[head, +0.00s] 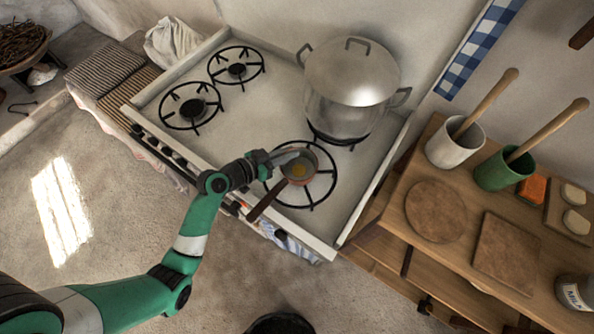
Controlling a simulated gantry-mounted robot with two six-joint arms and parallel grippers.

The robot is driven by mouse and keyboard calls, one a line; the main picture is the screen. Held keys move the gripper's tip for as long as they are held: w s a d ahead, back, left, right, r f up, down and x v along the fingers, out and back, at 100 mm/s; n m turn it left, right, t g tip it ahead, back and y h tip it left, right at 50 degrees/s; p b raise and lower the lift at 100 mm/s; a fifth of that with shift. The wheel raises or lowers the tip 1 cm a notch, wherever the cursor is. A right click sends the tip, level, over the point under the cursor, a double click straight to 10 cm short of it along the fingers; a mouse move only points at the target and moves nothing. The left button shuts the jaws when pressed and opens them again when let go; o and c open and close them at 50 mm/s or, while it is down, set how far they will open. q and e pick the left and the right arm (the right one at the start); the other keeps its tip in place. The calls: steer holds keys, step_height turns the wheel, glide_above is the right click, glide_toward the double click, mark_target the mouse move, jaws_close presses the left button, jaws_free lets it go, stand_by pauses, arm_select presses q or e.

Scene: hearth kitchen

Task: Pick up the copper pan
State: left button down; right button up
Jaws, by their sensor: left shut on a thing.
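The copper pan (304,167) is small, with a dark brown handle that points toward the lower left, past the stove's front edge. It is over the front right burner (322,190); I cannot tell whether it rests on the grate or is just above it. Something small and yellow shows inside it. My left gripper (286,158) reaches in from the left and is shut on the pan at its left rim. The fingertips are small and partly hard to make out. My right gripper is not in view.
A large lidded steel pot (350,85) stands behind the pan. Two burners (191,107) at the left are empty. A wooden counter (462,255) at the right holds a white crock (452,148), a green crock (500,172) and boards. The stove's middle is clear.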

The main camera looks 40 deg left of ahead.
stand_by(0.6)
arm_select(q)
steer(key=r, duration=0.1)
steer(key=r+p, duration=0.1)
steer(key=r, duration=0.1)
steer(key=r+p, duration=0.1)
steer(key=shift+s+d+r, duration=0.15)
steer(key=shift+s+d, duration=0.05)
steer(key=shift+s, duration=0.05)
steer(key=s+d+r+p, duration=0.6)
steer(key=s+d+r, duration=0.2)
steer(key=s+d, duration=0.1)
steer(key=shift+s+d+r, duration=0.25)
steer(key=shift+d+r, duration=0.05)
steer(key=shift+r, duration=0.05)
